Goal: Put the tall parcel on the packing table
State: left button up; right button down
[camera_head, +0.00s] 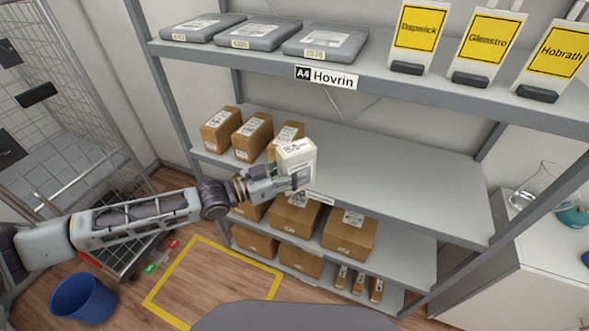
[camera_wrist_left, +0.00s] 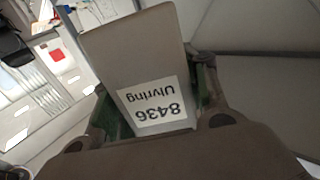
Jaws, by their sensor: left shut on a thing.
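A white box-shaped parcel (camera_head: 297,156), which I take to be the tall parcel, stands upright in my left gripper (camera_head: 298,180), in front of the middle shelf. The gripper is shut on its lower part. In the left wrist view the parcel (camera_wrist_left: 140,60) sits between the green-padded fingers and carries a label reading "8436 Ulvring". A white-topped counter (camera_head: 560,245) stands at the right edge; I cannot tell whether it is the packing table. My right gripper is not in view.
The grey rack's middle shelf (camera_head: 400,185) has brown boxes (camera_head: 222,130) at its left and is bare to the right. More boxes (camera_head: 349,233) fill the lower shelves. A glass vessel (camera_head: 537,185) stands on the counter. A blue bin (camera_head: 83,298) and wire cage (camera_head: 75,100) are left.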

pick_arm(q)
jog(key=shift+w+f+m+g, duration=0.3)
jog(key=shift+f, duration=0.05)
dwell(0.6)
